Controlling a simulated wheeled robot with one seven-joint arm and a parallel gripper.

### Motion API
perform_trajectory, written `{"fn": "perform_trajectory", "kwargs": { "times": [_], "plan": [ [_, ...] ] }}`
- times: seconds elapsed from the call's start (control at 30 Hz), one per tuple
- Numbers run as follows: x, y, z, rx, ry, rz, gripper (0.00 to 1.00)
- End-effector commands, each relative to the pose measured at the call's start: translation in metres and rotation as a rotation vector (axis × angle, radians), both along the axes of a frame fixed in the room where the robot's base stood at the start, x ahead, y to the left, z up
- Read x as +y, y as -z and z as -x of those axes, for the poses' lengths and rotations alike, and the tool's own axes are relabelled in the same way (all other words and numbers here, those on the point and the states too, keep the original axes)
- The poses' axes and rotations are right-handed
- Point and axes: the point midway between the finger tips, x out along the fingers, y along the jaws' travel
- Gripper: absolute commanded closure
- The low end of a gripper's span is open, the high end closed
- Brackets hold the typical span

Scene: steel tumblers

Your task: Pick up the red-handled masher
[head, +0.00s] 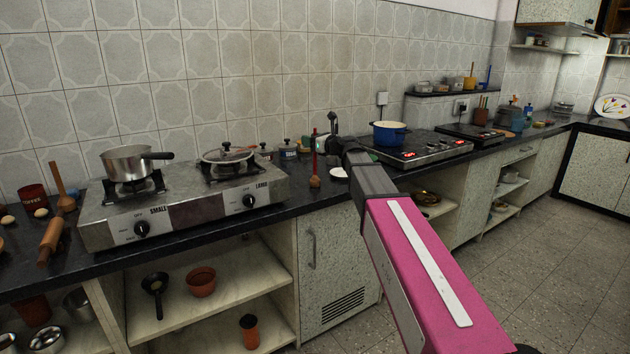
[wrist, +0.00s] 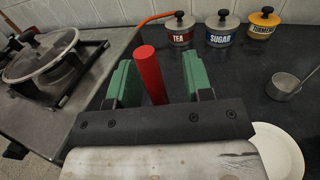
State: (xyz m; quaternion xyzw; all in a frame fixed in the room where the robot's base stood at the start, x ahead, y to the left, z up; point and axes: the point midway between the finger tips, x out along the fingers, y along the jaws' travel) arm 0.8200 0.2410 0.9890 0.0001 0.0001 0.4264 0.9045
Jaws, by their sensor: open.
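The red-handled masher (head: 315,181) stands upright on the dark counter just right of the stove, with its wooden end down and red handle up. In the wrist view its red handle (wrist: 150,72) rises between the two green finger pads, nearer the left one. My gripper (wrist: 156,84) is open, with visible room between the handle and the right pad. In the head view my gripper (head: 325,142) is at the height of the handle. The masher's lower part is hidden in the wrist view by the gripper body.
A two-burner stove (head: 190,203) with a saucepan (head: 125,160) and a lidded pan (head: 226,154) is at the left. TEA (wrist: 180,32), SUGAR (wrist: 222,30) and TURMERIC (wrist: 263,24) jars stand behind. A white plate (wrist: 281,150) and metal cup (wrist: 283,88) are at the right.

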Motion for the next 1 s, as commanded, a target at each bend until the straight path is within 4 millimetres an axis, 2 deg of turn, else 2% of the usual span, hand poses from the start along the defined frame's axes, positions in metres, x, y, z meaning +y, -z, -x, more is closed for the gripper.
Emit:
{"fn": "perform_trajectory", "kwargs": {
  "times": [0.17,0.27,0.3,0.33,0.77,1.0],
  "plan": [
    [0.0,0.0,0.0,0.0,0.0,0.0,0.54],
    [0.0,0.0,0.0,0.0,0.0,0.0,0.83],
    [0.0,0.0,0.0,0.0,0.0,0.0,0.96],
    [0.0,0.0,0.0,0.0,0.0,0.0,1.0],
    [0.0,-0.004,0.0,-0.001,0.0,0.0,1.0],
    [0.0,-0.028,0.0,-0.003,0.0,0.001,1.0]
  ]
}}
